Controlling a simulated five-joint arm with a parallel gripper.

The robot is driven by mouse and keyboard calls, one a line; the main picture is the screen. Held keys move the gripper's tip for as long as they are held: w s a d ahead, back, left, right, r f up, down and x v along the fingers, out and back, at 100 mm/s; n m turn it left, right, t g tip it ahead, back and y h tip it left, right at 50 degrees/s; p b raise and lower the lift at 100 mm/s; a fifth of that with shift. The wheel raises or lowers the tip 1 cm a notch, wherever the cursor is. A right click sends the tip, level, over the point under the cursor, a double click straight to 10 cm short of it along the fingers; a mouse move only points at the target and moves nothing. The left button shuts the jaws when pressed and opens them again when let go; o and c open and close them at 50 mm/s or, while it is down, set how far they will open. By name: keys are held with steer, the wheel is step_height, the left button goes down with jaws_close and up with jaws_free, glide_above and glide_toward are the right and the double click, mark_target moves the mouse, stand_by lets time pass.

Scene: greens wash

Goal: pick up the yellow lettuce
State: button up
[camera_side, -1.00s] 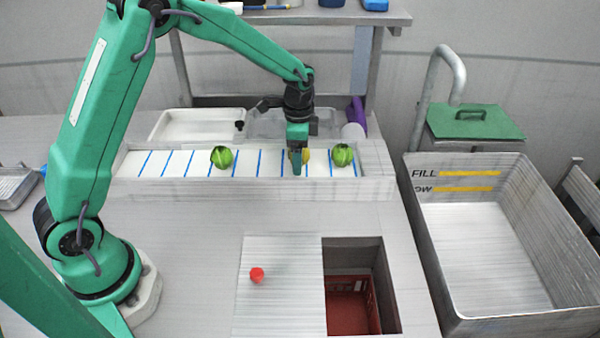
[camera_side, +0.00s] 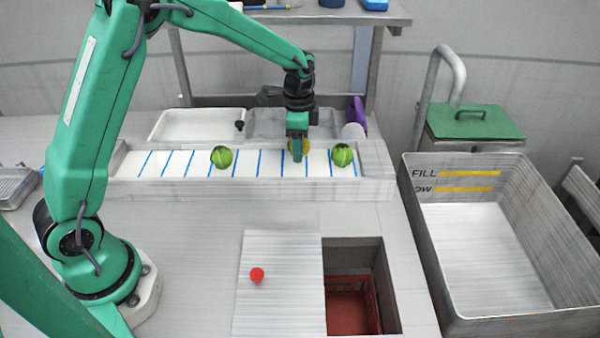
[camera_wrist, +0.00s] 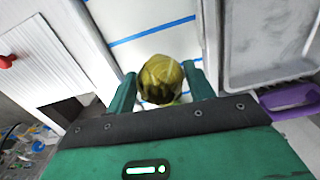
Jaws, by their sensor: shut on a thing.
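The yellow lettuce (camera_wrist: 161,78) is between the two green fingers of my gripper (camera_wrist: 161,88) in the wrist view. In the side view the lettuce (camera_side: 305,146) is mostly hidden behind my gripper (camera_side: 297,150). My gripper is shut on it, a little above the white belt (camera_side: 195,163) with blue lines. Two green lettuces stay on the belt: one to the left (camera_side: 222,157) and one close by on the right (camera_side: 342,155).
A low wall (camera_side: 250,190) runs along the belt's front. A square opening (camera_side: 352,255) and a red knob (camera_side: 257,275) lie in front. A big grey tub (camera_side: 590,260) marked FILL stands at the right. Trays (camera_side: 195,125) and a purple item (camera_side: 357,112) are behind.

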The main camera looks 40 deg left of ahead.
steer(key=s+d+r, duration=0.6)
steer(key=d+r, duration=0.2)
steer(key=d, duration=0.2)
steer(key=shift+r, duration=0.15)
steer(key=shift+s, duration=0.1)
stand_by(0.3)
